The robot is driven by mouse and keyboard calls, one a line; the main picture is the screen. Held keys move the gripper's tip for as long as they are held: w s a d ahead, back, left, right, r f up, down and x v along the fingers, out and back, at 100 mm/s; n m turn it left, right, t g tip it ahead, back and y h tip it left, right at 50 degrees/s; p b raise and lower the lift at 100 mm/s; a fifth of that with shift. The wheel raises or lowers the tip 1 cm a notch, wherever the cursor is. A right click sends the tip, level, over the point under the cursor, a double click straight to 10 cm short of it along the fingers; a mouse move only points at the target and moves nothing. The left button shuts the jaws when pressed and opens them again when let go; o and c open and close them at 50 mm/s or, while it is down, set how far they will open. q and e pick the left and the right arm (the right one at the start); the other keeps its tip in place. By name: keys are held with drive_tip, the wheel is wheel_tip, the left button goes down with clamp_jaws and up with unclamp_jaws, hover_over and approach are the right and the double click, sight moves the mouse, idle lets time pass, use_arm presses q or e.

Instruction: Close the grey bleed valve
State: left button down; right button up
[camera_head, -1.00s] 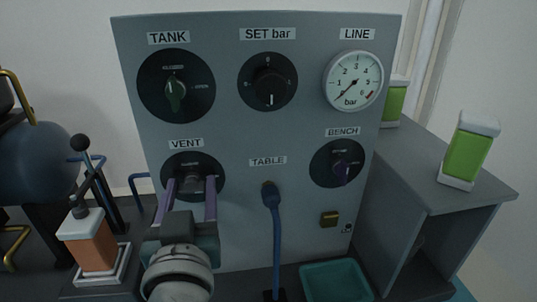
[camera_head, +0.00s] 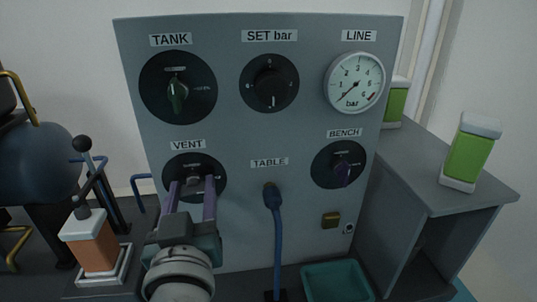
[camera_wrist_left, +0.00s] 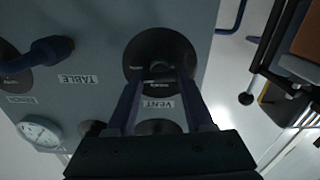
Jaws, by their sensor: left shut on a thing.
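The grey bleed valve is the knob (camera_head: 193,181) on a round black dial under the VENT label, on the upright grey panel (camera_head: 235,145). My left gripper (camera_head: 192,186) reaches up to it from below, its two purple fingers on either side of the knob, shut on it. In the left wrist view, the knob (camera_wrist_left: 160,70) sits between the fingertips (camera_wrist_left: 159,76), and the fingers partly hide it. The knob's exact angle is hard to read. My right gripper is not in view.
The TANK knob (camera_head: 177,92), SET bar knob (camera_head: 269,84), LINE gauge (camera_head: 355,82) and BENCH knob (camera_head: 342,168) are around it. A blue hose (camera_head: 276,235) hangs from TABLE. A lever on an orange block (camera_head: 94,248) stands left of my arm. A teal tray (camera_head: 336,282) lies right.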

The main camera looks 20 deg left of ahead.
use_arm(q)
drive_tip(key=n, duration=0.3)
drive_tip(key=shift+n, duration=0.3)
drive_tip(key=n, duration=0.4)
drive_tip(key=shift+s+f, duration=0.1)
drive_tip(key=n, duration=0.5)
drive_tip(key=shift+a+f+n, duration=0.1)
drive_tip(key=shift+n, duration=0.3)
drive_tip(key=shift+n+b, duration=0.5)
drive_tip(key=shift+n, duration=1.3)
drive_tip(key=shift+c, duration=1.4)
unclamp_jaws()
drive_tip(key=shift+s, duration=0.15)
